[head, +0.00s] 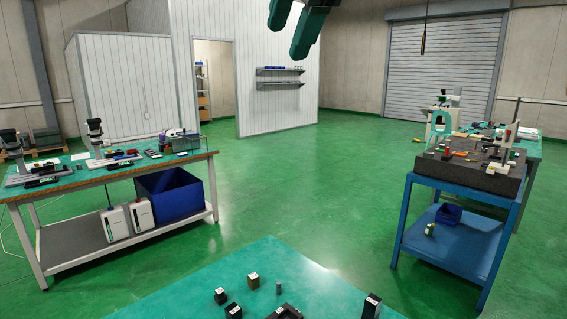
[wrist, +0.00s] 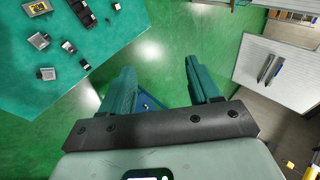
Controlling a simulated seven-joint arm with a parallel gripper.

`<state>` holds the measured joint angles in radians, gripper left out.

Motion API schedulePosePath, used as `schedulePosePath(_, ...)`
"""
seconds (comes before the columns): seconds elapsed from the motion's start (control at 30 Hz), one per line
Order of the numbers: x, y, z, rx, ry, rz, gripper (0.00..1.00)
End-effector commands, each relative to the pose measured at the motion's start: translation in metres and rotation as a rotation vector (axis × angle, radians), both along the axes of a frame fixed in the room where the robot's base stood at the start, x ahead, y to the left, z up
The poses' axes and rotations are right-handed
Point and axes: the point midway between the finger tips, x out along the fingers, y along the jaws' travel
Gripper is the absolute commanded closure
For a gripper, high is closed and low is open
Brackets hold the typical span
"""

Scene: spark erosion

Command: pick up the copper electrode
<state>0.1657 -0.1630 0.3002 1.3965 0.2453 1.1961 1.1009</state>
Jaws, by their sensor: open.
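Small pieces stand on the near teal table (head: 190,303) in the head view. In the wrist view, no piece is clearly copper-coloured.
A tall black block (head: 372,306) stands at the table's right. A workbench (head: 62,187) with tools and a blue bin (head: 172,196) is at left. A blue stand (head: 455,186) with a dark slab is at right. Green floor lies free between them.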

Motion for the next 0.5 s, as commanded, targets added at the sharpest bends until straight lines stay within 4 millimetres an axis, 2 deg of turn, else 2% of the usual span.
schedulePosePath(0.03,0.025,0.009,-0.004,0.124,0.024,-0.083,0.38)
schedulePosePath(0.2,0.089,0.033,-0.006,0.568,0.130,-0.362,0.38)
schedulePosePath(0.3,0.116,0.040,-0.006,0.780,0.202,-0.487,0.38)
schedulePosePath(0.5,0.156,0.042,-0.005,1.112,0.338,-0.675,0.38)
